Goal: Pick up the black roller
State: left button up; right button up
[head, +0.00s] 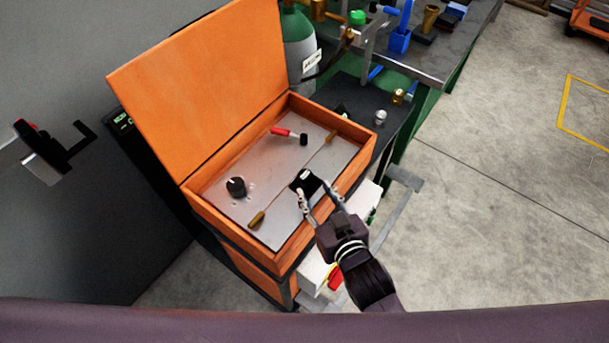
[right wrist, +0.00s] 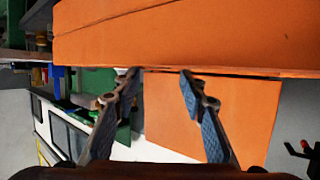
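A red-handled tool with a short black cylinder (head: 304,139) at its end lies on the metal panel inside the open orange box (head: 288,247). This cylinder looks most like the black roller, but I cannot be sure. A round black knob (head: 236,186) sits further left on the panel. A black block with a white label (head: 306,180) is just beyond my right fingertips. My right gripper (head: 315,191) is open and empty over the box's front right side. In the right wrist view its spread fingers (right wrist: 156,74) face the orange box (right wrist: 170,35). My left gripper is not in view.
The raised orange lid (head: 205,80) stands behind left. A green cylinder (head: 299,45) and a cluttered bench (head: 450,50) stand behind. Floor at right is mostly clear.

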aim_at(306, 177)
jog(key=shift+w+a+f, duration=0.15)
jog(key=shift+w+a, duration=0.05)
jog(key=shift+w, duration=0.4)
jog(key=shift+w+a+f, duration=0.1)
jog(key=shift+w+f, duration=0.1)
jog(key=shift+w, duration=0.1)
jog(key=shift+w+a+f, duration=0.15)
jog(key=shift+w+a, duration=0.05)
jog(key=shift+w, duration=0.3)
jog(key=x, duration=0.4)
jog(key=shift+w+a+f+p, duration=0.1)
jog(key=shift+w+p, duration=0.15)
jog(key=shift+p, duration=0.15)
jog(key=shift+w+f, duration=0.1)
jog(key=shift+w, duration=0.15)
jog(key=shift+c, duration=1.1)
grip_shut()
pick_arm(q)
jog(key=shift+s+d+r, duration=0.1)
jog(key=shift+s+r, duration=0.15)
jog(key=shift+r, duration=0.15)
pick_arm(e)
jog(key=shift+a, duration=0.1)
